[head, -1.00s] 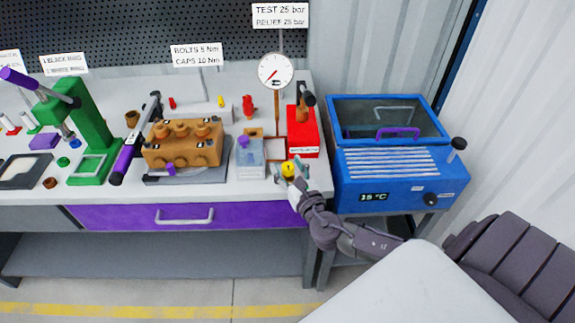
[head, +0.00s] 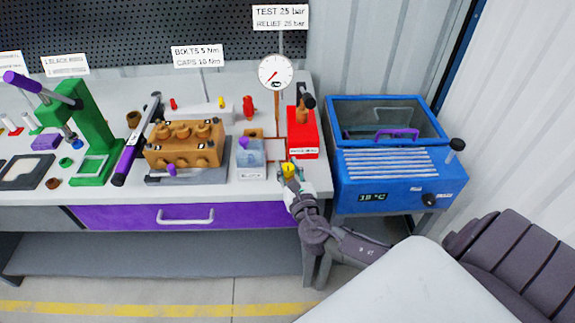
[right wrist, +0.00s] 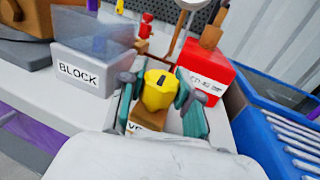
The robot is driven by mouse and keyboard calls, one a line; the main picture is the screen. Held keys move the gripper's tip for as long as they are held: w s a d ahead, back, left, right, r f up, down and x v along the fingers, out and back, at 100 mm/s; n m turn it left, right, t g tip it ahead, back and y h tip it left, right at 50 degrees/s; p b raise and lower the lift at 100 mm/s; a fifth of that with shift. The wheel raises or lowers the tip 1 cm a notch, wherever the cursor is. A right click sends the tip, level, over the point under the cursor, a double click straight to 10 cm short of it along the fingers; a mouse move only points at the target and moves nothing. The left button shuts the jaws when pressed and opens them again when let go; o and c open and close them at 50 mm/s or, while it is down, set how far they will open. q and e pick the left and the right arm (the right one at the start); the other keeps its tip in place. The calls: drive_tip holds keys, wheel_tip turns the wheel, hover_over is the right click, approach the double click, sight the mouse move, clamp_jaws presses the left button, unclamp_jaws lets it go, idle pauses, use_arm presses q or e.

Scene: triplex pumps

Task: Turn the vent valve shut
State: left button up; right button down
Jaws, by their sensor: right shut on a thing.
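The vent valve is a small yellow knob (head: 287,168) at the front right edge of the bench. In the right wrist view the yellow knob (right wrist: 158,91) stands on an orange-brown base (right wrist: 148,119), with a partly hidden label starting "VE". My right gripper (head: 291,172) is at the knob. In the right wrist view its fingers (right wrist: 156,92) are on both sides of the knob, shut on it. The fingers and the wrist hide the lower part of the valve. My left gripper is not in view.
A red hand pump (head: 302,135) stands just behind the valve, and a clear box labelled BLOCK (right wrist: 85,72) to its left. A gauge (head: 275,71) rises behind. A blue bath (head: 395,165) stands to the right. The orange pump block (head: 183,150) is further left.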

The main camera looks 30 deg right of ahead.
drive_tip(key=c, duration=0.8)
unclamp_jaws()
drive_tip(key=v, duration=1.2)
